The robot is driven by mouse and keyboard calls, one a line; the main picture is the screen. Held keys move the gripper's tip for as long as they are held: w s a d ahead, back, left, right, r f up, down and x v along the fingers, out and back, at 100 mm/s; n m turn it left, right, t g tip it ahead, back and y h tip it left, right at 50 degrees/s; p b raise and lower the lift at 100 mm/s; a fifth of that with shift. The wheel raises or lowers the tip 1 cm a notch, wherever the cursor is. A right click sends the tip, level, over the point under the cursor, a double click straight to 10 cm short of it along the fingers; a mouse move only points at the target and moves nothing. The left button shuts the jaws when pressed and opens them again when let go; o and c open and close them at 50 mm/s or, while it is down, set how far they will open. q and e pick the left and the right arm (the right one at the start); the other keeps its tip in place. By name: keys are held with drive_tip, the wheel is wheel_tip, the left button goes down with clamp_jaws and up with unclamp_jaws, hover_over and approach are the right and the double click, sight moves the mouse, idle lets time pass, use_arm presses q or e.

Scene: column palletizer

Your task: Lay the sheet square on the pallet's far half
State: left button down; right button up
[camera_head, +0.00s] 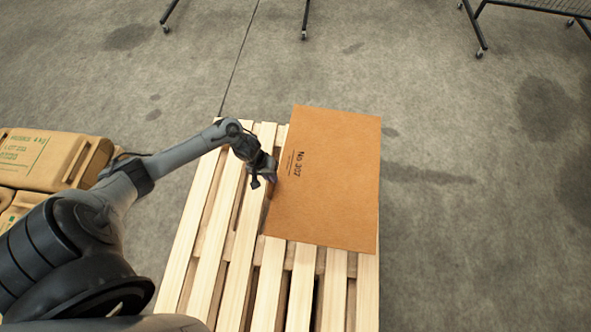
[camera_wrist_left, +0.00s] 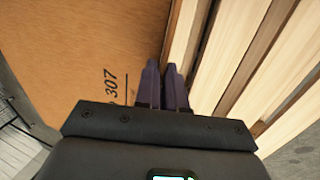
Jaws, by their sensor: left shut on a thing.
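The sheet (camera_head: 335,185) is a flat brown board printed "No 307". In the head view it is over the far right part of the slatted wooden pallet (camera_head: 200,275), and its far edge shows beyond the line of the pallet's far edge. I cannot tell whether it touches the slats. My left gripper (camera_head: 269,178) is shut on the sheet's left edge. In the left wrist view the fingers (camera_wrist_left: 164,72) are close together at that edge, with the sheet (camera_wrist_left: 75,40) to their left and bare slats (camera_wrist_left: 240,50) to their right. My right gripper is out of view.
Tan packages (camera_head: 50,160) are stacked left of the pallet, near my left arm. A wheeled rack (camera_head: 535,8) stands at the far right, and more wheeled legs (camera_head: 304,20) show at the top. The concrete floor (camera_head: 480,240) to the right is clear.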

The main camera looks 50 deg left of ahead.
use_arm(q)
drive_tip(key=shift+n, duration=0.4)
drive_tip(key=shift+s+a+f+b, duration=0.85)
drive_tip(key=shift+f+b, duration=0.8)
drive_tip(key=shift+f, duration=0.55)
drive_tip(key=shift+s+a+f+b, duration=0.85)
drive_tip(key=shift+f+b, duration=0.8)
drive_tip(key=shift+f, duration=0.5)
drive_tip(key=shift+s+a+f+b, duration=0.7)
drive_tip(key=shift+s+f+b, duration=0.25)
drive_tip(key=shift+f+b, duration=1)
drive_tip(key=shift+f+p, duration=0.2)
drive_tip(key=shift+p, duration=0.35)
drive_tip(key=shift+p, duration=0.35)
drive_tip(key=shift+f, duration=0.5)
drive_tip(key=c, duration=1.1)
unclamp_jaws()
drive_tip(key=shift+c, duration=0.2)
